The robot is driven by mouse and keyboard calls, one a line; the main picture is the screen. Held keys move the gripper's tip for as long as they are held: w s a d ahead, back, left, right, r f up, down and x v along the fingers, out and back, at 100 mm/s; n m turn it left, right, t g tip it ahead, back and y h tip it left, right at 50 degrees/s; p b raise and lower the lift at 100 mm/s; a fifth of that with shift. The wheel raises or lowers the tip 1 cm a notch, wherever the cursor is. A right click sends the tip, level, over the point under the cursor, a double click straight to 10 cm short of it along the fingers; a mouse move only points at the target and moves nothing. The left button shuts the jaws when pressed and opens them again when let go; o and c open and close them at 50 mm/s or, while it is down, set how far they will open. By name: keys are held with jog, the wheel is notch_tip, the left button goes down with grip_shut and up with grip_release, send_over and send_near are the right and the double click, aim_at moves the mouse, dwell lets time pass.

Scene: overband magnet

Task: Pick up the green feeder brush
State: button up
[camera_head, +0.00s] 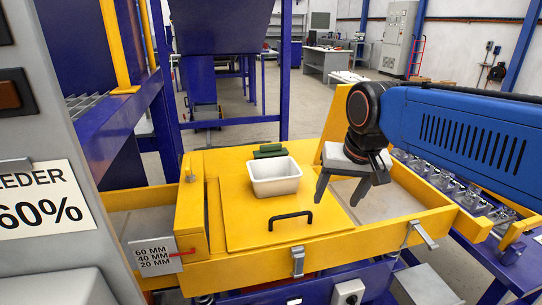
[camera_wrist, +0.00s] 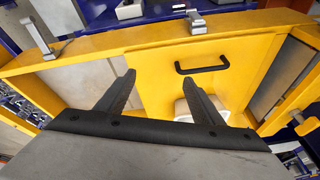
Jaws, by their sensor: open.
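A dark green block-like object (camera_head: 270,151), which looks like the green feeder brush, lies on the yellow cover (camera_head: 240,225) behind a white tub (camera_head: 275,178). The tub hides part of its near side. I cannot make out the green object in the wrist view. My gripper (camera_head: 339,196) is open and empty, fingers pointing down, to the right of the tub and the green object. In the wrist view, my gripper (camera_wrist: 158,78) is above the yellow housing, with part of the white tub (camera_wrist: 216,104) behind the right finger.
A black handle (camera_head: 290,219) stands up from the cover in front of the tub. The yellow housing has raised walls and a latch (camera_head: 298,262) at the front. A tall yellow plate (camera_head: 336,128) stands behind my gripper.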

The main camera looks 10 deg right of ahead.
jog(key=w+a+r+m+g, duration=0.1)
jog(key=w+r+m, duration=0.1)
jog(key=w+r, duration=0.3)
jog(key=w+r+m, duration=0.2)
jog(key=w+r, duration=0.1)
jog(key=w, duration=0.4)
notch_tip(320, 180, up, 2)
jog(key=m+g, duration=0.3)
jog(key=m, duration=0.8)
send_over(271, 145)
jog(key=w, duration=0.1)
notch_tip(271, 145, down, 12)
jog(key=shift+d+r, duration=0.1)
jog(key=shift+s+f, duration=0.2)
jog(key=shift+f, duration=2.45)
jog(key=c, duration=1.2)
